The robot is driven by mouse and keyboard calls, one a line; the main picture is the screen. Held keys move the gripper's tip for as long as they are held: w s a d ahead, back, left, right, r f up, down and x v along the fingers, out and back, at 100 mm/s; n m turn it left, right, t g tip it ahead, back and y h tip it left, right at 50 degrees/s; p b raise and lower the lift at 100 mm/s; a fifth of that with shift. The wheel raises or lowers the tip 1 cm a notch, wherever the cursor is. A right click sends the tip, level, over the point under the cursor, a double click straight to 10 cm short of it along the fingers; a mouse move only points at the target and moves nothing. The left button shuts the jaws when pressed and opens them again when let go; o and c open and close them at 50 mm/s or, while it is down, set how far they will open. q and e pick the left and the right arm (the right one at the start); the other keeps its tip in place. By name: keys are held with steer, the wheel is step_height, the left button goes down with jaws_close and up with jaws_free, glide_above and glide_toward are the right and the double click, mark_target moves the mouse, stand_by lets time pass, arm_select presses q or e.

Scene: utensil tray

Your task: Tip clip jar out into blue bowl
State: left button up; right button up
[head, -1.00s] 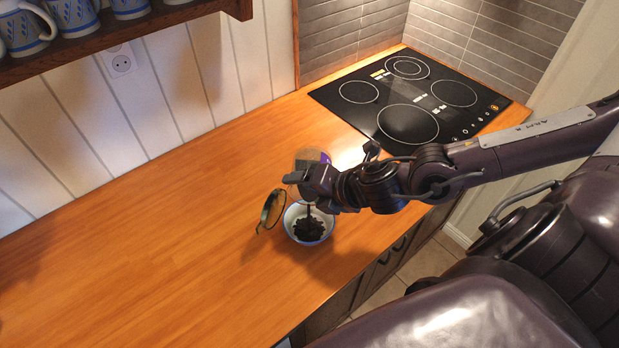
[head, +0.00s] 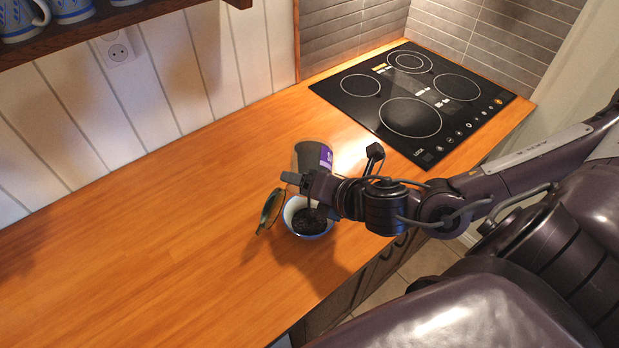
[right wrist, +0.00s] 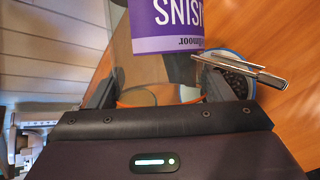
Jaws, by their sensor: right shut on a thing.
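The clip jar (head: 313,156) is clear glass with a purple label, which is upside down in the right wrist view (right wrist: 168,28). It is tipped steeply, mouth down, over the blue bowl. Its open lid (head: 270,211) hangs at the left of the bowl. The blue bowl (head: 288,214) stands on the counter and holds dark raisin-like pieces (head: 309,222); its rim also shows in the right wrist view (right wrist: 222,52). My right gripper (head: 294,180) is shut on the jar, with its fingers (right wrist: 160,92) at either side of the glass. Whether pieces remain inside is unclear. My left gripper is out of view.
The wooden counter (head: 130,240) is clear to the left of the bowl. A black cooktop (head: 400,105) lies at the back right. A shelf with patterned mugs (head: 70,10) hangs at the upper left. The counter's front edge is close to the bowl.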

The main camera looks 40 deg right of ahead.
steer(key=shift+s+a+f+n+t, duration=0.1)
steer(key=shift+s+a+n+t, duration=0.15)
steer(key=shift+t, duration=0.35)
steer(key=shift+s+a+n+t+h+b, duration=0.1)
steer(key=shift+n+t+h+b, duration=0.2)
steer(key=shift+b, duration=0.1)
stand_by(1.2)
steer(key=shift+r+p, duration=0.3)
steer(key=shift+p, duration=0.1)
steer(key=g+p, duration=0.1)
steer(key=p, duration=0.4)
steer(key=w+d+m+g+y+p, duration=0.1)
steer(key=p, duration=0.5)
steer(key=shift+r+m, duration=0.25)
steer(key=shift+r, duration=0.05)
steer(key=shift+f+g+p, duration=0.3)
steer(key=shift+p, duration=0.15)
steer(key=shift+f, duration=0.1)
